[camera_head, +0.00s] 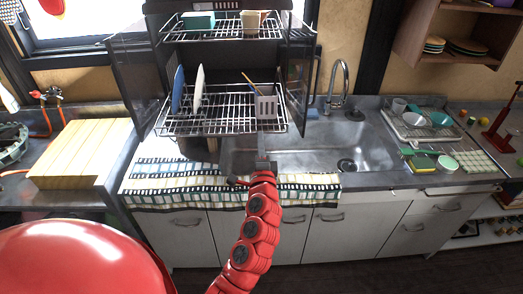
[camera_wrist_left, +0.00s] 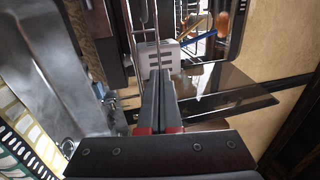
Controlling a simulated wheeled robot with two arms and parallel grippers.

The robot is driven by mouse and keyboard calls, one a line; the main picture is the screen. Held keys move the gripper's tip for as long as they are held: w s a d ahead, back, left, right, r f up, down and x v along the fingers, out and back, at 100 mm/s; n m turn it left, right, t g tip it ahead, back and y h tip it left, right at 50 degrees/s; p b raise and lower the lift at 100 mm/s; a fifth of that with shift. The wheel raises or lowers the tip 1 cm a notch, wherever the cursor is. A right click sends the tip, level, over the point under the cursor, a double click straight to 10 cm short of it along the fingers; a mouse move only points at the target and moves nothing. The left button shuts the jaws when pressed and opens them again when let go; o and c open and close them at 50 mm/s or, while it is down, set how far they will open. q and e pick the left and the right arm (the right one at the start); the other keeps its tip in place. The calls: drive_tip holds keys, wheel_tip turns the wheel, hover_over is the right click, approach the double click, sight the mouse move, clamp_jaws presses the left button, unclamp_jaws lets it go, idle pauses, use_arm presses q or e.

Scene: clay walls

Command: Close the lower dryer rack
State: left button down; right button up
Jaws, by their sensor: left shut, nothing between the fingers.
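The lower dryer rack (camera_head: 222,122) is a wire shelf in the dark dish cabinet above the sink. It appears pulled out between the cabinet's open glass doors. It holds a blue plate (camera_head: 178,90), a white plate (camera_head: 199,88) and a grey utensil holder (camera_head: 266,103). My left gripper (camera_head: 264,165) is below the rack's front edge, towards its right end, shut and empty. In the left wrist view, its closed fingers (camera_wrist_left: 158,82) point towards the utensil holder (camera_wrist_left: 160,58) and rack wires (camera_wrist_left: 138,40); I cannot tell whether they touch. My right gripper is not in view.
An upper rack (camera_head: 225,28) holds a teal container and cups. Dark glass doors stand open at left (camera_head: 132,85) and right (camera_head: 302,85). Below are the sink (camera_head: 325,150), its faucet (camera_head: 341,85) and a patterned cloth (camera_head: 165,180). A dish tray (camera_head: 425,130) stands right.

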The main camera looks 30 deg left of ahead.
use_arm(q)
drive_tip(key=shift+p+x, duration=0.3)
drive_tip(key=shift+x, duration=1.25)
